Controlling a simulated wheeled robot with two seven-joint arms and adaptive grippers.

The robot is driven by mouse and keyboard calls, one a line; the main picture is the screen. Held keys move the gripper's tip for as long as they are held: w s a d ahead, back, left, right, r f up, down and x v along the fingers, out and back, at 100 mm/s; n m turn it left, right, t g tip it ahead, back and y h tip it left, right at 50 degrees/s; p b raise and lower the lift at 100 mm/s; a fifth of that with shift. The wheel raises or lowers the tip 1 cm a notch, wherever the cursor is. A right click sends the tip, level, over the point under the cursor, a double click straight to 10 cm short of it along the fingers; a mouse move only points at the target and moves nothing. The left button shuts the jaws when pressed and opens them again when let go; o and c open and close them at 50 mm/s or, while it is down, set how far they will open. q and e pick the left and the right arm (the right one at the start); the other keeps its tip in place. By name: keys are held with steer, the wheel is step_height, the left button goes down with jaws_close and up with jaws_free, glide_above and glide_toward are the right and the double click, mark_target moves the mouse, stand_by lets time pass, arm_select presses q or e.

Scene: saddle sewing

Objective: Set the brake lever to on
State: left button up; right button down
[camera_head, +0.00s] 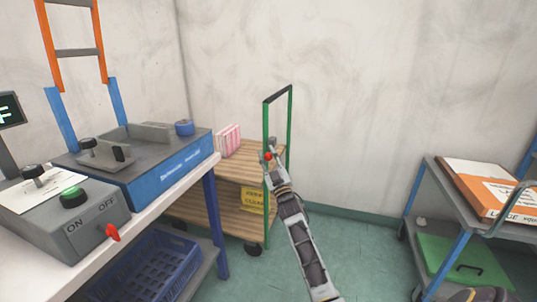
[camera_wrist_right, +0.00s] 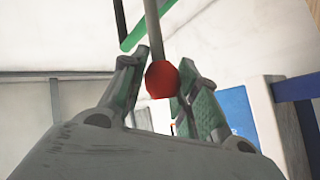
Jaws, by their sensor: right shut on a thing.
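The brake lever shows as a red ball knob (camera_head: 268,155) beside the green upright handle frame (camera_head: 290,115) of a wooden cart. In the right wrist view the red knob (camera_wrist_right: 162,79) sits at the end of a thin grey rod. My right gripper (camera_head: 270,162) is at the knob, its arm coming up from the bottom. In the wrist view the right gripper's fingers (camera_wrist_right: 166,68) stand on both sides of the knob and are shut on it. The lever's base and any brake markings are hidden or too small to read.
The wooden cart (camera_head: 232,190) stands by the wall with pink-striped items (camera_head: 228,140) on top. At left, a bench holds a blue-grey machine (camera_head: 165,165) and an ON/OFF box (camera_head: 85,222). A trolley (camera_head: 432,185) stands right. Floor between is open.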

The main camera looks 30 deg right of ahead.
steer(key=shift+a+f, duration=0.1)
steer(key=shift+f, duration=0.55)
steer(key=c, duration=1.2)
jaws_free()
steer(key=shift+w, duration=0.1)
steer(key=shift+o, duration=0.5)
steer(key=shift+r, duration=0.15)
steer(key=shift+r, duration=0.1)
steer(key=v, duration=1.2)
